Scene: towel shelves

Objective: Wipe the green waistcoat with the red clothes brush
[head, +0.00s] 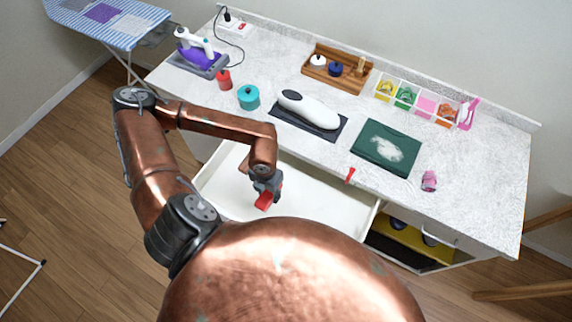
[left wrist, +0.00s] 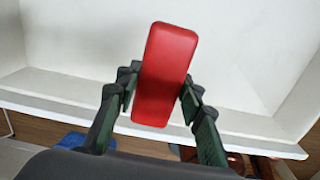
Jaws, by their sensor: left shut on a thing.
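The dark green waistcoat (head: 370,137) lies folded flat on the counter, right of the middle, with a whitish patch on its top. My left gripper (head: 267,187) is shut on the red clothes brush (head: 264,201) and holds it over the open drawer, left of and in front of the waistcoat. In the left wrist view the brush (left wrist: 165,72) stands between the two fingers, its smooth red side showing. Its bristles cannot be made out. The brush is apart from the waistcoat. My right gripper is not in view.
The white drawer (head: 325,205) is pulled open below the counter edge. A white device on a dark mat (head: 323,131) lies left of the waistcoat. A pink item (head: 429,181) and a small red item (head: 350,175) lie near it. A divided organiser (head: 420,108) stands behind.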

